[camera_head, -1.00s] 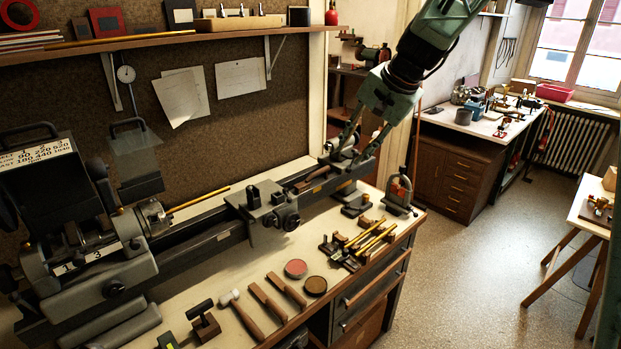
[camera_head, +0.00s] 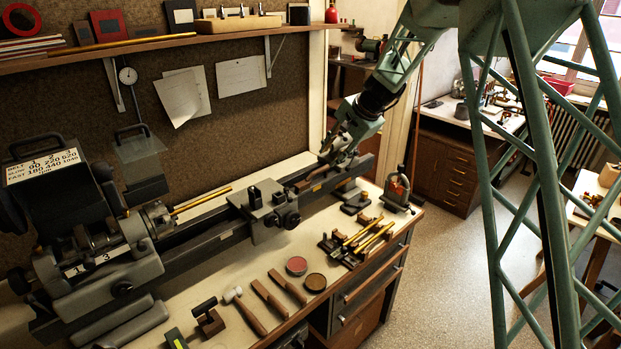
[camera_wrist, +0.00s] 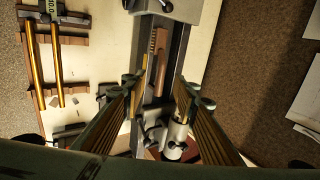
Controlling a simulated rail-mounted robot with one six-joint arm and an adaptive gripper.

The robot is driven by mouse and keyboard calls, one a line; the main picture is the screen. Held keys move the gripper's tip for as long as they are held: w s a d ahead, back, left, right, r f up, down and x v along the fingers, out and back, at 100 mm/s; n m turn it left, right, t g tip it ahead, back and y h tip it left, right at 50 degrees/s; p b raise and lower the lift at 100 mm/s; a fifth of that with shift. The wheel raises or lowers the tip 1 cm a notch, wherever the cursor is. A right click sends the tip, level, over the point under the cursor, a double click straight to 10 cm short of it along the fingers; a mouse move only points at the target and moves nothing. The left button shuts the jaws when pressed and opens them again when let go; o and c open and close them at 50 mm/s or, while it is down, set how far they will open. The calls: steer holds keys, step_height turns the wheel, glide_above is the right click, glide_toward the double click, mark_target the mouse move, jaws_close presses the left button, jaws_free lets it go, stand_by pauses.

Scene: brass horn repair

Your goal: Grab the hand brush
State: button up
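The hand brush (camera_wrist: 161,62) lies on the lathe bed, with a brown wooden back and pale bristles along its left side in the wrist view. In the head view it shows as a small brown strip (camera_head: 312,180) on the bed, partly hard to make out. My gripper (camera_wrist: 164,82) is open and empty above the bed. In the wrist view its fingers stand either side of the brush's line, and the brush appears below and between the fingertips. In the head view my gripper (camera_head: 340,158) is over the bed's right end, beside the brush.
The tailstock (camera_wrist: 178,135) stands close to the right finger in the wrist view. The lathe carriage (camera_head: 265,208) is left of the brush. Brass tubes on a rack (camera_head: 362,240), a small vise (camera_head: 398,190) and hand tools lie on the bench (camera_head: 235,315).

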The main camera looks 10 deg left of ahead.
mark_target(316, 172)
steer(key=shift+w+a+f, duration=0.2)
steer(key=shift+w+f, duration=0.15)
steer(key=shift+w, duration=0.05)
steer(key=shift+f, duration=0.1)
steer(key=shift+x, duration=4.2)
steer(key=shift+w+f, duration=0.1)
steer(key=shift+p+x, duration=0.5)
steer(key=shift+x, duration=2)
steer(key=shift+c, duration=0.8)
jaws_close()
